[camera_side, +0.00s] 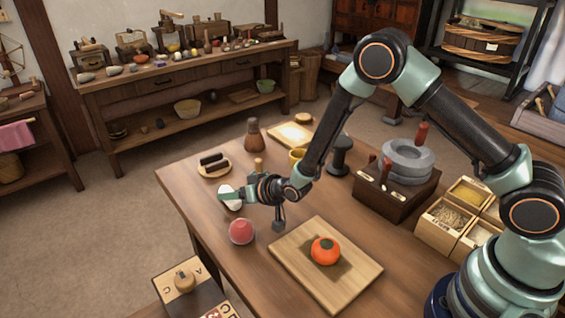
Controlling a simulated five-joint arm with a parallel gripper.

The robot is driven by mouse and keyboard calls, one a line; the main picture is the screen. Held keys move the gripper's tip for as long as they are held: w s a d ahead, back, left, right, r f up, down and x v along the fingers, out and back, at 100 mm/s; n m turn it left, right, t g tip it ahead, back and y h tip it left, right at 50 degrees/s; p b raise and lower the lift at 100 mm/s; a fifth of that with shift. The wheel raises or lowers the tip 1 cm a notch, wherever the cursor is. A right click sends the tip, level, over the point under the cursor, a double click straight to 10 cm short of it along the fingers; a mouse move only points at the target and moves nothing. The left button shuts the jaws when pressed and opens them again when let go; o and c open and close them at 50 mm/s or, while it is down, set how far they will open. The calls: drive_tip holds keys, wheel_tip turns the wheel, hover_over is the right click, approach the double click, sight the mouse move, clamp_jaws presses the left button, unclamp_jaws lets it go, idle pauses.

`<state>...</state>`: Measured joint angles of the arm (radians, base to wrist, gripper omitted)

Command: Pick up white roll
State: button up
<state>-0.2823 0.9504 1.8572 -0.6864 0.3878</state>
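A white rounded thing, which looks like the white roll (231,204), lies on the wooden table near its left edge.
A pink cup-like thing (241,231) stands close in front of the roll. A board (362,267) with an orange-red fruit (325,251) lies to the right. A grey quern (407,160) stands farther right.

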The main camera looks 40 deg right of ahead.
clamp_jaws()
